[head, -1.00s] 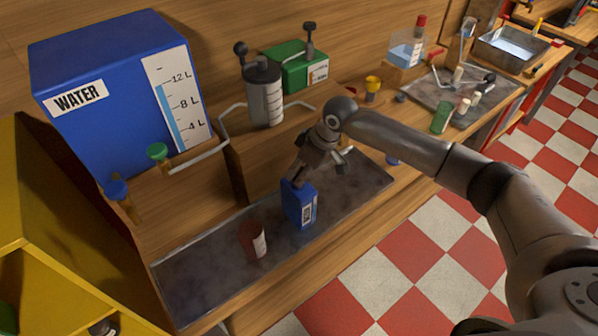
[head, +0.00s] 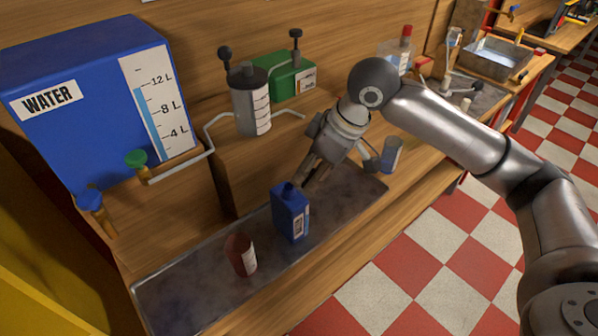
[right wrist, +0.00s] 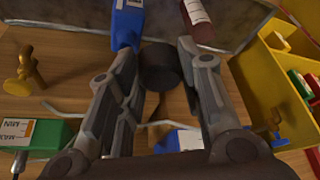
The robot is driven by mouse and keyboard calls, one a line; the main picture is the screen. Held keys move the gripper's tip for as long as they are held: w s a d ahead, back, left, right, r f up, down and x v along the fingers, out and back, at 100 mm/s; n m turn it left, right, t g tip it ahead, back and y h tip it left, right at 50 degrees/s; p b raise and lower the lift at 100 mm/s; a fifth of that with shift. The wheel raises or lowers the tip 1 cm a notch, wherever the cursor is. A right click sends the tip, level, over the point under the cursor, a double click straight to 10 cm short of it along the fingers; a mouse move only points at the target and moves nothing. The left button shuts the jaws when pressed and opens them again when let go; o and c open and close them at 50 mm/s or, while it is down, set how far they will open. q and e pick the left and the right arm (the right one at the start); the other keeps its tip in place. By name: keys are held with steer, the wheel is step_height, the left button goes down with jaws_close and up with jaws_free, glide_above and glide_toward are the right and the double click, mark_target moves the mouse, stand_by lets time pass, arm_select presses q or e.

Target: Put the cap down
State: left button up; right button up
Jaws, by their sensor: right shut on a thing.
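My right gripper (head: 312,176) is above the metal tray (head: 178,288), just right of the top of a blue bottle (head: 290,214). In the right wrist view its fingers (right wrist: 160,58) are shut on a dark round cap (right wrist: 159,68). In the head view the cap is hidden by the fingers or cannot be made out. The blue bottle stands upright on the tray with its neck showing, and it also appears past the left finger in the wrist view (right wrist: 128,22). My left gripper is not in view.
A blue cup-like container (head: 392,155) is right of the gripper. The blue water tank (head: 85,95), grey cylinder (head: 250,102) and green box (head: 292,80) stand behind. The tray's left end is clear.

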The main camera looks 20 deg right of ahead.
steer(key=s+r, duration=0.2)
steer(key=s, duration=0.2)
step_height(320, 180, down, 8)
steer(key=m+t+h+b, duration=0.2)
steer(key=m+h+b, duration=0.1)
steer(key=m, duration=0.6)
step_height(320, 180, up, 8)
steer(key=n+g+y+p, duration=0.2)
steer(key=n+y, duration=0.1)
steer(key=n, duration=0.6)
steer(key=shift+d+f, duration=0.15)
steer(key=shift+d, duration=0.05)
steer(key=shift+w, duration=0.2)
